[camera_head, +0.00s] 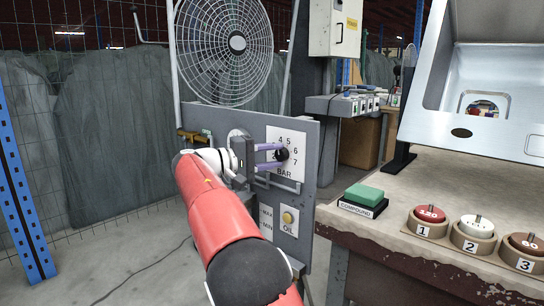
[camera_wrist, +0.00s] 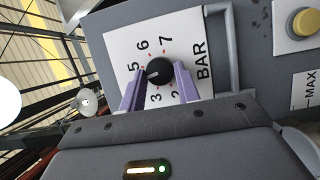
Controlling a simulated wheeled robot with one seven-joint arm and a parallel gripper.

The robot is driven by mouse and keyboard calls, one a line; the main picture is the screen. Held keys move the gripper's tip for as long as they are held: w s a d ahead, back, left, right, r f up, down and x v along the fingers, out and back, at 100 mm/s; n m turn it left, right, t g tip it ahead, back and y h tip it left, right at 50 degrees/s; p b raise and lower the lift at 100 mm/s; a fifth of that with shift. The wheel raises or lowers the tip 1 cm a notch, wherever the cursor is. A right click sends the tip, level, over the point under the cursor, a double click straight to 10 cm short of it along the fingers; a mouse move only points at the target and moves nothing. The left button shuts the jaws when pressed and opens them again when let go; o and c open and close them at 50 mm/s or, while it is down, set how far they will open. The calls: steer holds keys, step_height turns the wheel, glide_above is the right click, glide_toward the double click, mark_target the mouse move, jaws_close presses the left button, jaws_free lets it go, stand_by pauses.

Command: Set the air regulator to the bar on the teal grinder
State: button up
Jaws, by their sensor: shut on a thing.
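The air regulator is a black round knob (camera_head: 283,154) on a white dial plate (camera_head: 287,136) marked BAR, fixed to a grey panel. My gripper (camera_head: 274,156) reaches it from the left, with its purple fingers closed on the knob's sides. In the wrist view the knob (camera_wrist: 159,70) sits between the fingertips (camera_wrist: 158,78). Its white pointer line faces the picture's left, between the 5 and the 3. The 4 is hidden there by a finger. The 5, 6, 7 and 3 are readable. No teal grinder can be made out.
A yellow OIL button (camera_head: 290,217) is below the dial, and a rail runs beside the dial plate. At right, a worktop (camera_head: 385,222) holds a green COMPOUND block (camera_head: 364,194) and several numbered round holders (camera_head: 429,219). A fan (camera_head: 226,45) stands above the panel.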

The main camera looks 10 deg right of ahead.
steer(key=m+y, duration=0.1)
steer(key=m, duration=0.1)
steer(key=m+y, duration=0.1)
steer(key=m, duration=0.2)
steer(key=shift+s+r+t+y+b, duration=0.1)
steer(key=shift+r+t+y+b, duration=0.1)
steer(key=shift+t+y+b, duration=0.15)
stand_by(0.3)
steer(key=o, duration=1)
steer(key=shift+d, duration=0.1)
steer(key=p+v, duration=0.1)
steer(key=v, duration=0.7)
steer(key=shift+d, duration=0.1)
